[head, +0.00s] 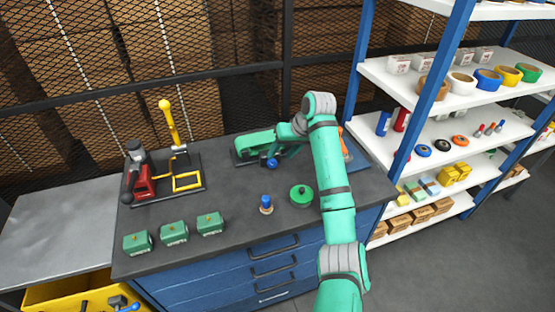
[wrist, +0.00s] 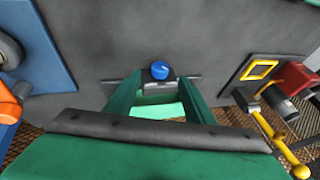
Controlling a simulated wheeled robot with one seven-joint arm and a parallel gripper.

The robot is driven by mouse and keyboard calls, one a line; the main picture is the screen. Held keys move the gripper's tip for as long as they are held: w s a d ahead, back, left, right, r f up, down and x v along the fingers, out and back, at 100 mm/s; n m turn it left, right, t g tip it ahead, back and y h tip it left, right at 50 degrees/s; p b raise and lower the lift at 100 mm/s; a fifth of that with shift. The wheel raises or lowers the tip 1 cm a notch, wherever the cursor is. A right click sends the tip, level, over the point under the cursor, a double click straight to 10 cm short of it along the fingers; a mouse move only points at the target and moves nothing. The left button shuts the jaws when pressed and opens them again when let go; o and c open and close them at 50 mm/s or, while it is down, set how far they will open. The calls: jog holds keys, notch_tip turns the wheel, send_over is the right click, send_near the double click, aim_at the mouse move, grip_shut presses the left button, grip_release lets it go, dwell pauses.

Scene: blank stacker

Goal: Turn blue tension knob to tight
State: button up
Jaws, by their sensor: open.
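The blue tension knob (head: 272,163) sits at the front side of the green machine (head: 255,144) on the dark bench. In the wrist view the round knob (wrist: 160,70) is ahead, centred between my fingertips, above a grey strip. My gripper (head: 287,149) is over the right part of the machine. In the wrist view my gripper (wrist: 160,80) is open, with one green finger on each side. I cannot tell whether a finger touches the knob. A light green surface shows between the fingers. Any tight mark is not visible.
A blue-topped peg (head: 266,204) and a round green piece (head: 301,196) stand in front. A red-and-yellow tool stand (head: 187,181) and several green boxes (head: 174,234) are left. A blue mat (head: 357,160) lies right, near the shelves (head: 440,79). The bench's front middle is mostly clear.

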jog(key=shift+v, duration=1.9)
